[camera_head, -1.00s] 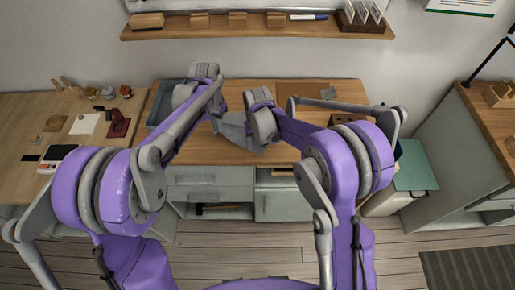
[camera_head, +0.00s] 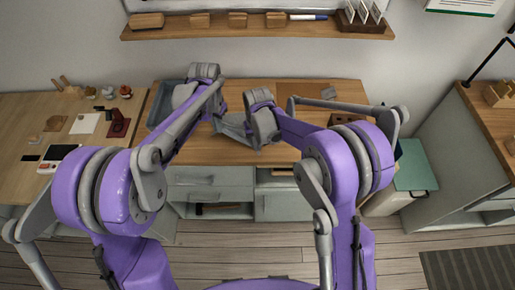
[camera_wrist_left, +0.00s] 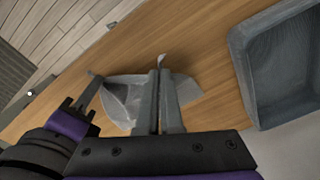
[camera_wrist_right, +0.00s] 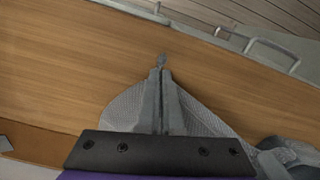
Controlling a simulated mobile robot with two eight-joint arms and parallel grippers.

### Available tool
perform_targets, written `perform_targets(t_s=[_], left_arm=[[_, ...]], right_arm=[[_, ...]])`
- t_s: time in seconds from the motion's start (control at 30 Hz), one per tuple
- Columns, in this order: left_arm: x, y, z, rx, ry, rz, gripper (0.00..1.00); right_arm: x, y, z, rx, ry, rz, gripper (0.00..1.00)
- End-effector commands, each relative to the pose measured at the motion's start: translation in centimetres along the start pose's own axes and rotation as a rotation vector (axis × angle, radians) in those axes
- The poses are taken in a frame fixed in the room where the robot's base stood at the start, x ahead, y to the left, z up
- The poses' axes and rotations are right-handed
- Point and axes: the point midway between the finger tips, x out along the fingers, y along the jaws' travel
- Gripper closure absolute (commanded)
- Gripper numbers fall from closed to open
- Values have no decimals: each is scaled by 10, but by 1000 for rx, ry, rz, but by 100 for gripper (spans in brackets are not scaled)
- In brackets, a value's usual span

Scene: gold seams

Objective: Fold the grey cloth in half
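The grey cloth (camera_head: 234,127) is bunched on the wooden worktop between my two arms in the head view, partly hidden by them. In the left wrist view, my left gripper (camera_wrist_left: 160,80) has its fingers together, with a small tip of cloth sticking out past them. Loose grey cloth (camera_wrist_left: 120,97) spreads around these fingers. In the right wrist view, my right gripper (camera_wrist_right: 162,80) is also closed, with a cloth tip beyond its fingertips. The cloth (camera_wrist_right: 200,117) fans out behind and beside them. Both fingertips are hidden in the head view.
A blue-grey tray (camera_wrist_left: 244,75) stands close to my left gripper; it is at the worktop's left in the head view (camera_head: 158,106). A brown board (camera_head: 300,90) and a small grey piece (camera_head: 328,93) lie at the back right. The worktop (camera_wrist_right: 60,70) is bare along its front.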

Motion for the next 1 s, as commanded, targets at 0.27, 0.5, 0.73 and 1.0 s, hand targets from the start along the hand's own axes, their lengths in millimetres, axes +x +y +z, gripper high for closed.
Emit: perform_targets(t_s=[0.27, 0.5, 0.73, 1.0], left_arm=[[0, 0, 0, 0, 0, 0, 100], [0, 0, 0, 0, 0, 0, 100], [0, 0, 0, 0, 0, 0, 100], [-7, 0, -1, 14, 7, -6, 100]], right_arm=[[-12, 0, 1, 0, -1, 0, 100], [-44, 0, 0, 0, 0, 0, 100], [-50, 0, 0, 0, 0, 0, 100], [-58, 2, -1, -24, 9, 6, 100]])
